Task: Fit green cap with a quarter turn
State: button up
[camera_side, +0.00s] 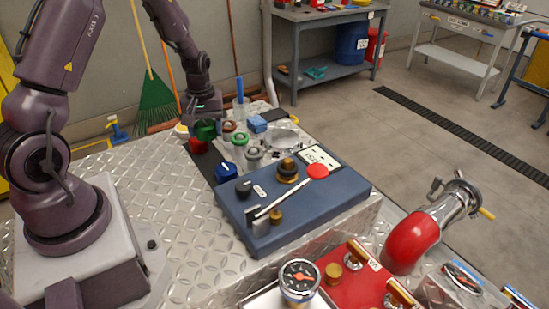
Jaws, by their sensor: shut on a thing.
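A green cap (206,132) is held in my gripper (205,122) at the far left corner of the work table. My gripper points down and is shut on the cap; its fingertips are small and partly hidden in this view. A red cap (199,147) shows just below and left of the green cap. To the right stands a neck or jar with a green ring (239,139), apart from the held cap. A grey one (254,153) stands in front of it. I cannot tell whether the green cap touches anything beneath it.
A blue knob-like cap (226,171) sits on the dark strip. Bare plate (150,190) is clear at left.

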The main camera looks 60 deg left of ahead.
aim_at(288, 160)
jog(key=w+d, duration=0.2)
jog(key=d, duration=0.1)
jog(key=w+d+r+m, duration=0.1)
jog(key=w+d, duration=0.1)
jog(key=d, duration=0.1)
jog(key=w+d+r+m, duration=0.1)
jog(key=w+d, duration=0.2)
jog(key=shift+w+r, duration=0.1)
jog(key=w+d+r+n, duration=0.1)
jog(key=d, duration=0.2)
jog(key=w+d+r+n, duration=0.1)
jog(key=w+d+n, duration=0.1)
jog(key=d, duration=0.1)
jog(key=w+d+r+n, duration=0.1)
jog(key=d+r, duration=0.1)
jog(key=d, duration=0.2)
jog(key=shift+w, duration=0.2)
jog(key=shift+w+d+r+n, duration=0.1)
jog(key=shift+r+n, duration=0.05)
jog(key=shift+n, duration=0.35)
jog(key=shift+d+r+n, duration=0.1)
jog(key=shift+n, duration=0.4)
jog(key=n, duration=0.2)
jog(key=shift+r+n, duration=0.15)
jog(key=shift+n, duration=0.15)
jog(key=shift+f, duration=2.45)
jog(key=shift+f, duration=1.6)
